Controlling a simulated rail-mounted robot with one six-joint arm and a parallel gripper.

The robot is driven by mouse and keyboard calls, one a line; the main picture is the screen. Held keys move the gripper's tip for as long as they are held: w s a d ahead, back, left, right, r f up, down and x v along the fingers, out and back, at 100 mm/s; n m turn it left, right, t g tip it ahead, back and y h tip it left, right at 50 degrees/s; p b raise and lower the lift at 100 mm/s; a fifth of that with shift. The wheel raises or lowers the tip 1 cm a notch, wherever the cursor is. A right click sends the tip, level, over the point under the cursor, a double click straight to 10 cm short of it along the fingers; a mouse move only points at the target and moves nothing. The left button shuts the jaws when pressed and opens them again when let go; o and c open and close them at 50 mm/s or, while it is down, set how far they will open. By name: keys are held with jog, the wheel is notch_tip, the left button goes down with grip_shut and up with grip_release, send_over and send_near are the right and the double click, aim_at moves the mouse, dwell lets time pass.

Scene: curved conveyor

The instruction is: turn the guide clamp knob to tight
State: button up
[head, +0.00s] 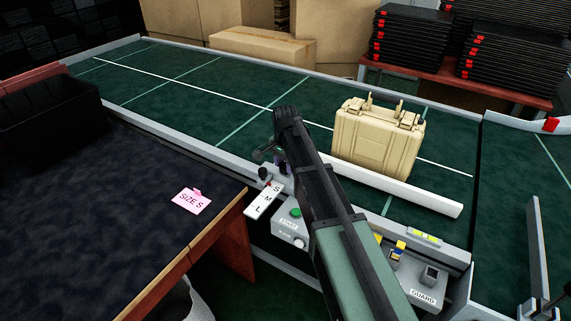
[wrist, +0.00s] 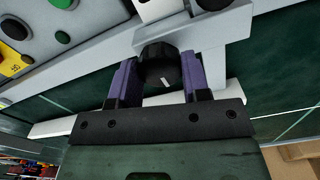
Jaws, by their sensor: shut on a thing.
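The guide clamp knob (wrist: 159,64) is black and round with a short white mark on its face, in the wrist view. My gripper (wrist: 158,70) has its two purple fingers on either side of this knob and is shut on it. In the head view my gripper (head: 277,164) is at the conveyor's near edge, just above the S-M-L plate (head: 262,202). The held knob is mostly hidden there by my gripper and arm. I cannot read a tight or loose marking.
A beige case (head: 377,138) stands on the green belt behind a white guide bar (head: 410,190). Another dark knob (head: 263,173) sits just left of my gripper. A control box with a green button (head: 295,212) is close below. A pink SIZE S card (head: 191,202) lies on the dark table.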

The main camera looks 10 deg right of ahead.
jog(key=shift+m, duration=0.4)
jog(key=o, duration=0.9)
jog(key=shift+o, duration=0.2)
notch_tip(320, 180, up, 11)
jog(key=p, duration=1.1)
jog(key=shift+f, duration=0.15)
